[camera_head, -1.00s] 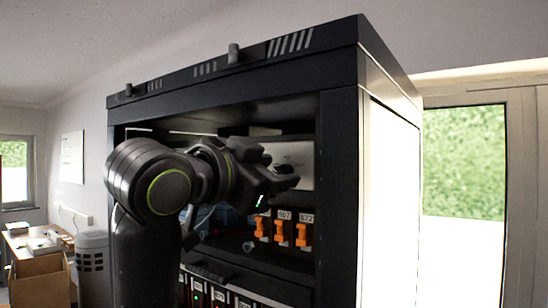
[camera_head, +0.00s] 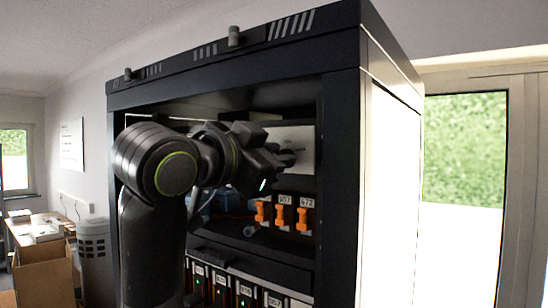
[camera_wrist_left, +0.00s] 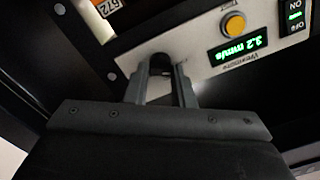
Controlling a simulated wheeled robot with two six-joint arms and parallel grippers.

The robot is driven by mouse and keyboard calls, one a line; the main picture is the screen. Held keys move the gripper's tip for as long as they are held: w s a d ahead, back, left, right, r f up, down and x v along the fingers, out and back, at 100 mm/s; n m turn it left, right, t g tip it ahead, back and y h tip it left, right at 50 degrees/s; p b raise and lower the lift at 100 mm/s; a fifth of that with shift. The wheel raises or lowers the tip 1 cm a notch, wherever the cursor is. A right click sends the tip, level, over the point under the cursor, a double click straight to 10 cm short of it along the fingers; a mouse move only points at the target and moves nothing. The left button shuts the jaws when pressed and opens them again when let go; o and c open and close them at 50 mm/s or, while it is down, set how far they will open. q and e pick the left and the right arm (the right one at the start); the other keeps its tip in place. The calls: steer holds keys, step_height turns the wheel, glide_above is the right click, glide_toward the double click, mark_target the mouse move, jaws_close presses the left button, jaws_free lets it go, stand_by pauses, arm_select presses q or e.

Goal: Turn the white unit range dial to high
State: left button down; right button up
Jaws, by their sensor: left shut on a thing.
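The white unit (camera_head: 296,138) is a pale panel inside the dark cabinet, partly hidden by my left arm in the head view. In the left wrist view its face (camera_wrist_left: 203,62) appears upside down, with a green display (camera_wrist_left: 238,52) reading about 3.2 mm/s. The range dial (camera_wrist_left: 160,63) is a dark knob on that face, between the fingers. My left gripper (camera_head: 290,157) is at the unit's front, and its fingers (camera_wrist_left: 163,76) are shut on the dial. The dial's pointer and setting marks cannot be made out. My right gripper is not in view.
A yellow button (camera_wrist_left: 233,25) and a green-lit on/off switch (camera_wrist_left: 295,14) share the unit's face. Orange switches (camera_head: 281,214) stand below the unit, and lit modules (camera_head: 220,285) sit lower. The cabinet's right post (camera_head: 340,180) stands close to the gripper.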

arm_select(q)
steer(key=shift+f+m+b, duration=0.15)
steer(key=shift+m+b, duration=2.05)
steer(key=shift+m, duration=1.7)
steer(key=shift+f+m+b, duration=0.2)
steer(key=shift+m+b, duration=2)
steer(key=shift+m, duration=1.7)
steer(key=shift+f+m+b, duration=0.15)
steer(key=shift+m+b, duration=2.05)
steer(key=shift+m, duration=1.7)
steer(key=c, duration=1.2)
jaws_free()
steer(key=shift+r, duration=0.1)
steer(key=shift+c, duration=0.2)
steer(key=shift+s+a, duration=0.1)
